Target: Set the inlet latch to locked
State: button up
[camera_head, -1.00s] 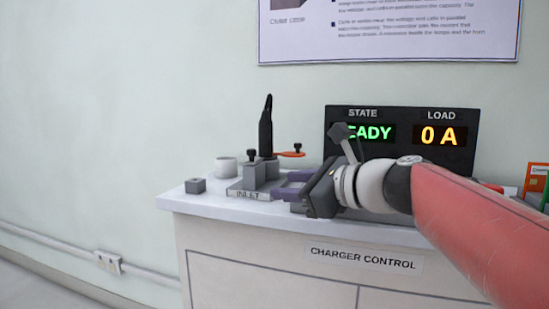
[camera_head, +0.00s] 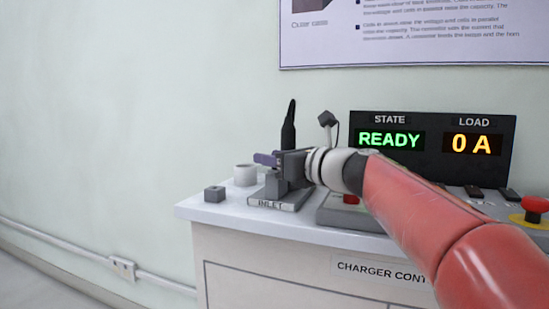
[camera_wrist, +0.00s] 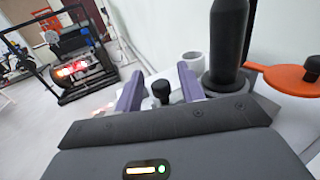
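The inlet (camera_head: 275,201) is a labelled grey base on the left of the counter. A tall black plug (camera_head: 289,125) stands upright in it, and the plug also shows in the wrist view (camera_wrist: 227,45). My gripper (camera_head: 266,158) is above the inlet, level, pointing left. Its purple fingers are apart, and in the wrist view a black knob (camera_wrist: 161,91) shows between them; I cannot tell whether they touch it. An orange lever with a black knob (camera_wrist: 290,77) lies right of the plug in the wrist view. The gripper hides it in the head view.
A display (camera_head: 432,145) reads READY and 0 A. A red emergency button (camera_head: 535,204) is at the right. The wall is close behind.

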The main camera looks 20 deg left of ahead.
grip_shut()
jog(key=shift+w+d+r+p, duration=0.1)
jog(key=shift+w+d+p, duration=0.1)
jog(key=shift+w+p, duration=0.95)
grip_release()
jog(key=shift+w, duration=0.2)
jog(key=shift+b, duration=0.3)
jog(key=v, duration=0.7)
jog(key=shift+s+d+b, duration=0.15)
jog(key=shift+d+b, duration=0.15)
jog(key=shift+d, duration=0.05)
